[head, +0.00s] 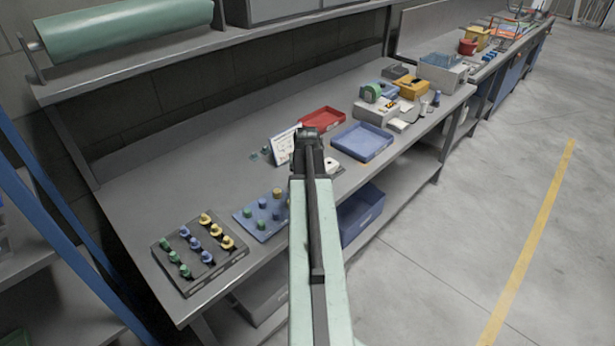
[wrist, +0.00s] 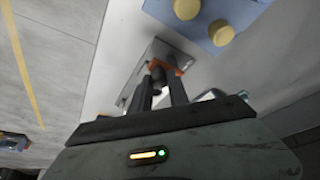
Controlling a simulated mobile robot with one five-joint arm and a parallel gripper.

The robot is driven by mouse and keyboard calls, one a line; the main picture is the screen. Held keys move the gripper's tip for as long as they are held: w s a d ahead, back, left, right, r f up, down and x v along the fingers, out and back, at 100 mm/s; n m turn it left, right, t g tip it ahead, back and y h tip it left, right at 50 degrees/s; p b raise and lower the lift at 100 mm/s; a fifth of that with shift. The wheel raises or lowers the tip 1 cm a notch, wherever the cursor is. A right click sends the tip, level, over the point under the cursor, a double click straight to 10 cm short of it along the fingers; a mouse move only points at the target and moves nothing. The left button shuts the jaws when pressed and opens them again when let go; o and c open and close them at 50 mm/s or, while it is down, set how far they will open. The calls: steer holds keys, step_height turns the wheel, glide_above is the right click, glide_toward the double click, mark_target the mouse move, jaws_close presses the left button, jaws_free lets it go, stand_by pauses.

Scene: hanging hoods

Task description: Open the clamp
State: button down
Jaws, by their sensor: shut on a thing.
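The clamp (wrist: 164,66) shows in the wrist view as an orange part with a dark grip on a grey metal plate. My gripper (wrist: 160,84) has its two dark fingers on either side of the dark grip and is shut on it. The fingers hide part of the clamp, and its exact position is hard to tell. In the head view my arm reaches over the bench and hides the gripper and most of the clamp's place.
On the bench (head: 215,160) stand a dark block with coloured knobs (head: 200,256), a blue tray with knobs (head: 250,222), a white panel (head: 283,147), a red tray (head: 322,121) and an empty blue tray (head: 362,142). Open floor lies at right.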

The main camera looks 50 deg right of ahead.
steer(key=shift+a, duration=0.1)
steer(key=c, duration=1.3)
jaws_free()
steer(key=p+v, duration=0.7)
steer(key=shift+s+r, duration=0.1)
steer(key=shift+r, duration=0.3)
